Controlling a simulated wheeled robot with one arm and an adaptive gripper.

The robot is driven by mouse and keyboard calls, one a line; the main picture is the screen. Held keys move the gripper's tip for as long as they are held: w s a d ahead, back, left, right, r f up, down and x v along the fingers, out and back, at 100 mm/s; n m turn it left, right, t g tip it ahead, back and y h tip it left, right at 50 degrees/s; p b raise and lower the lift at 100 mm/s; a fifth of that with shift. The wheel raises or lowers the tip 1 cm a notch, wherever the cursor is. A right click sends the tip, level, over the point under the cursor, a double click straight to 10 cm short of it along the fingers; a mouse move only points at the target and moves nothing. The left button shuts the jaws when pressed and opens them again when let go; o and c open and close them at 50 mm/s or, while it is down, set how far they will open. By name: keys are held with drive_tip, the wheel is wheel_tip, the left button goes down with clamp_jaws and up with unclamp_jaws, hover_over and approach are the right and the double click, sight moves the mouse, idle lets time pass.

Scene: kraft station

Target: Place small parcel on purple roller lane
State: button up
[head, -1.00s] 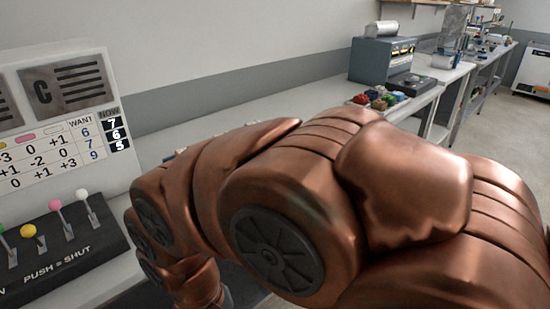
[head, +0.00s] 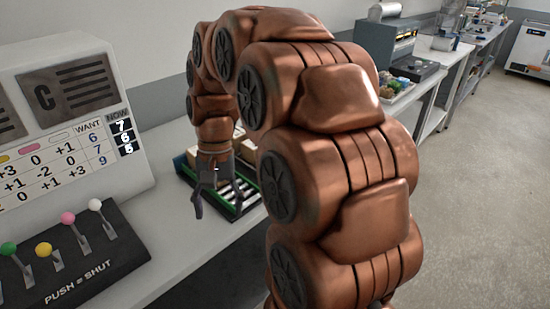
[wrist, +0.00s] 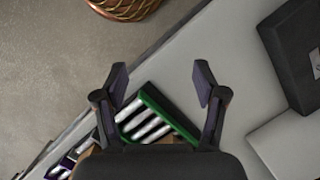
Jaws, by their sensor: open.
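My gripper (head: 217,200) hangs from my arm above the front end of a roller rack, fingers spread and empty. In the wrist view its fingers (wrist: 160,76) stand apart on either side of the green-edged end of a roller lane (wrist: 168,108). In the head view the green-edged rack (head: 240,210) lies on the bench, partly behind my gripper. Brown cardboard parcels (head: 247,151) sit at its back; my arm partly hides them and I cannot tell which is the small one. A purplish lane edge (wrist: 62,165) shows at the lower left of the wrist view.
A lever console (head: 75,255) and a sign board (head: 70,120) stand at the left of the bench. A grey machine (head: 385,48) and coloured items stand farther back. Floor at right is clear.

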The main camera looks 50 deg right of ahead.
drive_tip(key=w+d+m+p, duration=0.1)
drive_tip(key=w+d+m, duration=0.1)
drive_tip(key=d, duration=0.6)
drive_tip(key=w+d+r+m+t+y+p, duration=0.1)
drive_tip(key=d+m, duration=0.3)
drive_tip(key=d, duration=0.5)
drive_tip(key=w+d+r+m+y+p, duration=0.1)
drive_tip(key=w+d+m+p, duration=0.1)
drive_tip(key=d, duration=0.6)
drive_tip(key=shift+w+d+r+m+t, duration=0.1)
drive_tip(key=shift+w+d+m+t, duration=0.1)
drive_tip(key=shift+w+m, duration=0.3)
drive_tip(key=shift+w+d+r+m+t, duration=0.1)
drive_tip(key=shift+w+d+m+t, duration=0.1)
drive_tip(key=shift+w+m, duration=0.3)
drive_tip(key=shift+s+d+f, duration=0.1)
drive_tip(key=shift+p+x, duration=1.05)
drive_tip(key=shift+x, duration=2.7)
drive_tip(key=shift+s, duration=0.1)
drive_tip(key=c, duration=1.1)
drive_tip(key=shift+d, duration=0.1)
drive_tip(key=shift+c, duration=0.2)
